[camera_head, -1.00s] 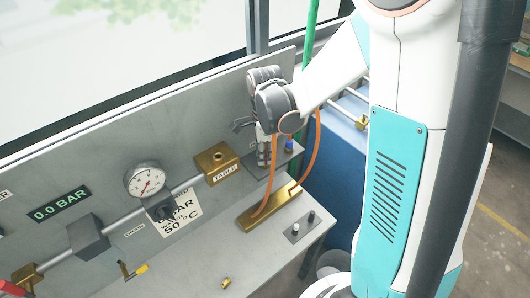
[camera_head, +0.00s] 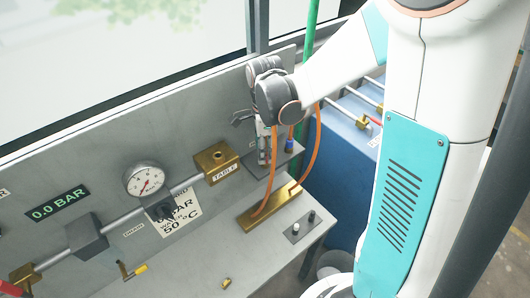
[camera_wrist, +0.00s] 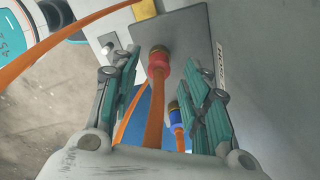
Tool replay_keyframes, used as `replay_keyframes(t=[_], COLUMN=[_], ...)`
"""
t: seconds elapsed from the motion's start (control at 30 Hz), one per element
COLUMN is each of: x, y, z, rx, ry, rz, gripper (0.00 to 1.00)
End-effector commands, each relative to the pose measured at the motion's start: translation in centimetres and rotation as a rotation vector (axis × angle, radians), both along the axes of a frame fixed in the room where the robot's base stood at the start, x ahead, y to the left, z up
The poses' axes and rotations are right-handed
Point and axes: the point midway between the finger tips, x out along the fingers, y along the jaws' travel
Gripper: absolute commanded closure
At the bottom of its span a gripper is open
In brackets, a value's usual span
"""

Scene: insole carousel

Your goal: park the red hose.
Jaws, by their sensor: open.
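The red hose is an orange tube with a red collar (camera_wrist: 158,66). In the wrist view its collar is against a dark plate (camera_wrist: 190,35), and the tube runs back towards the camera between the fingers. My gripper (camera_wrist: 160,72) is open, with a teal finger on either side of the collar and tube. In the head view my gripper (camera_head: 266,158) points down over the dark plate at the panel's right end and hides the red collar. A second orange hose with a blue collar (camera_wrist: 177,118) is beside it, low between the fingers; its collar also shows in the head view (camera_head: 289,145).
A brass strip (camera_head: 262,212) holds the lower ends of the orange hoses. A brass block (camera_head: 216,158), a gauge (camera_head: 146,180) and a yellow-handled lever (camera_head: 135,271) are to the left. A blue unit (camera_head: 345,165) stands at right. The bench front is mostly clear.

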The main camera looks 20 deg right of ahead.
Motion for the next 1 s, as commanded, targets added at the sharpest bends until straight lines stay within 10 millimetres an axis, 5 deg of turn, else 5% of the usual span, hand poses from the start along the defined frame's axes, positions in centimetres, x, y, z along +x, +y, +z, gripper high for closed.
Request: replay_keyframes(t=[0.5, 1.0], x=[0.0, 0.0], y=[0.0, 0.0], z=[8.7, 9.6], rx=[0.000, 0.000], ry=[0.000, 0.000], rz=[0.000, 0.000], gripper=[0.58, 0.58])
